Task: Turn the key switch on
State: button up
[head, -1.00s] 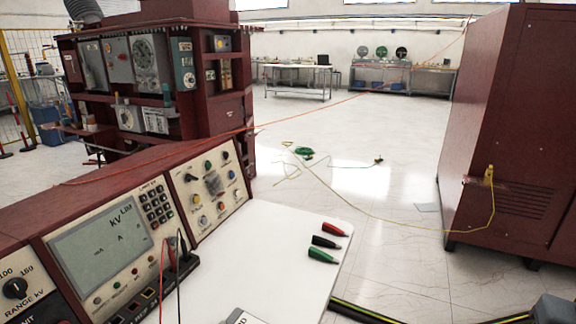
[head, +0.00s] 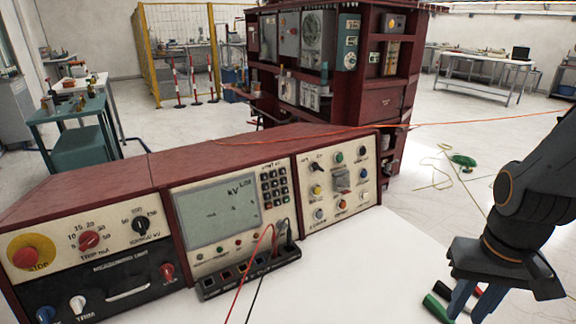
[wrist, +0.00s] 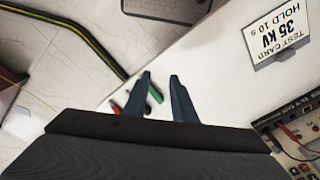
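A maroon control console with cream panels (head: 374,198) stands across the front of the head view. Its right panel holds several buttons and a dark rotary switch (head: 316,168) at the upper left. I cannot tell for sure which control is the key switch. My gripper (head: 470,305) is at the lower right, over the white table top (head: 350,270) and apart from the console. In the wrist view its two blue fingers (wrist: 160,80) stand apart with nothing held between them. A green clip (wrist: 155,92) and a red clip (wrist: 115,107) lie beyond them on the table.
A test card (wrist: 277,35) reading 35 kV is at the wrist view's upper right. Red and black leads (head: 262,262) rise from the console's front sockets. A red stop button (head: 30,257) is at the far left. A tall maroon cabinet (head: 370,95) stands behind.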

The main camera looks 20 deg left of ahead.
jog(key=w+a+n+t+y+p, duration=0.1)
jog(key=w+a+n+t, duration=0.2)
jog(key=w, duration=0.8)
jog(key=w+a+n+t+p, duration=0.1)
jog(key=w+n+t, duration=0.3)
jog(key=w, duration=0.7)
jog(key=n+t+y+p, duration=0.1)
jog(key=n+y+p, duration=0.2)
jog(key=n+y, duration=1.15)
send_near(322, 169)
jog(key=a, duration=0.2)
jog(key=shift+m, duration=0.35)
jog(key=shift+w+d+p+x, duration=0.15)
jog(key=shift+p+x, duration=0.15)
jog(key=shift+x, duration=0.9)
jog(key=shift+w+p+x, duration=0.15)
jog(key=shift+p+x, duration=0.15)
jog(key=shift+x, duration=0.9)
jog(key=shift+w+d+p+x, duration=0.1)
jog(key=shift+p+x, duration=0.2)
jog(key=shift+x, duration=0.9)
jog(key=shift+f, duration=0.1)
